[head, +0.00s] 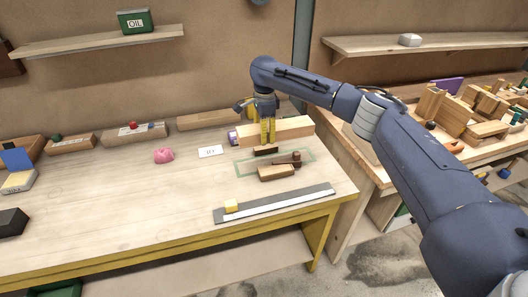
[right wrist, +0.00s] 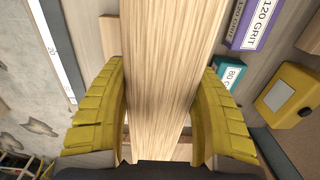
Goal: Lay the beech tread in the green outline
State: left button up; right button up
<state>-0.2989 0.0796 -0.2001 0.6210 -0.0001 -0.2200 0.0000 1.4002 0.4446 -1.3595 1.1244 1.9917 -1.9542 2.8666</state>
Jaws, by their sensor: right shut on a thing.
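The beech tread (head: 288,129) is a long pale board. My right gripper (head: 268,142) is shut on it, with its yellow fingers around the board. In the right wrist view the tread (right wrist: 160,65) runs between the two fingers of the gripper (right wrist: 160,125). The green outline (head: 238,172) lies on the bench, nearer the front than the tread. My left gripper is not in view.
A pink lump (head: 163,155) and white card (head: 210,151) lie left of the outline. Grit boxes (right wrist: 254,22) and a yellow case (right wrist: 287,96) stand beside the tread. The bench's left middle is clear.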

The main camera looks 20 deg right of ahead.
jog(key=shift+f, duration=4.3)
jog(key=shift+f, duration=0.5)
jog(key=shift+f, duration=0.15)
jog(key=o, duration=1.6)
jog(key=shift+d+f, duration=0.1)
jog(key=shift+c, duration=0.2)
jog(key=r, duration=1.3)
jog(key=shift+s+r, duration=0.2)
